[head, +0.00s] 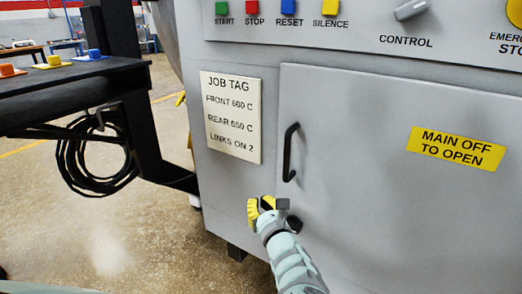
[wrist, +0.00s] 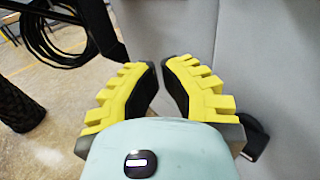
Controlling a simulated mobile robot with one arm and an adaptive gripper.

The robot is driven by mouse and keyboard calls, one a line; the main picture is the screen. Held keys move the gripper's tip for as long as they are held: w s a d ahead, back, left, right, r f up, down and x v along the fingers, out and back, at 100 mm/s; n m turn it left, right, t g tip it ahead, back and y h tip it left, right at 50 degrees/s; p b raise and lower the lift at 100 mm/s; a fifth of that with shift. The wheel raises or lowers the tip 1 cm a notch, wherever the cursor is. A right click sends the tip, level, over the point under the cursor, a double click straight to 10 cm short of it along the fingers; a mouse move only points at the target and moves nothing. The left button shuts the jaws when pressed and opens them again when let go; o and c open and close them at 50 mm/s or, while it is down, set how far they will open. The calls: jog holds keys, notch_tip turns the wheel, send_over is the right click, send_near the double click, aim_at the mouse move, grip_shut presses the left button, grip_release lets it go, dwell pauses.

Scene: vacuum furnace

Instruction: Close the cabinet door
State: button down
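The grey cabinet door (head: 370,190) fills the lower right of the head view. Its left edge lies beside the front panel, and I cannot tell whether it is fully flush. A black upright handle (head: 290,152) sits near that edge. My gripper (head: 260,206) is below the handle, near the door's lower left edge, with nothing held. In the wrist view my gripper's yellow fingers (wrist: 158,70) stand apart with an empty gap between their dark pads. Grey metal surface lies beyond them. Contact with the door cannot be told.
A dark knob-like part (wrist: 258,138) shows right of the fingers in the wrist view. A job tag (head: 231,117) is on the panel left of the door. A black bench (head: 70,95) with a hanging cable coil (head: 90,160) stands at left. Concrete floor (head: 110,240) is open below it.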

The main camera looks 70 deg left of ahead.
jog(key=shift+r, duration=0.1)
dwell(0.3)
notch_tip(320, 180, up, 10)
dwell(1.2)
jog(key=shift+d, duration=0.1)
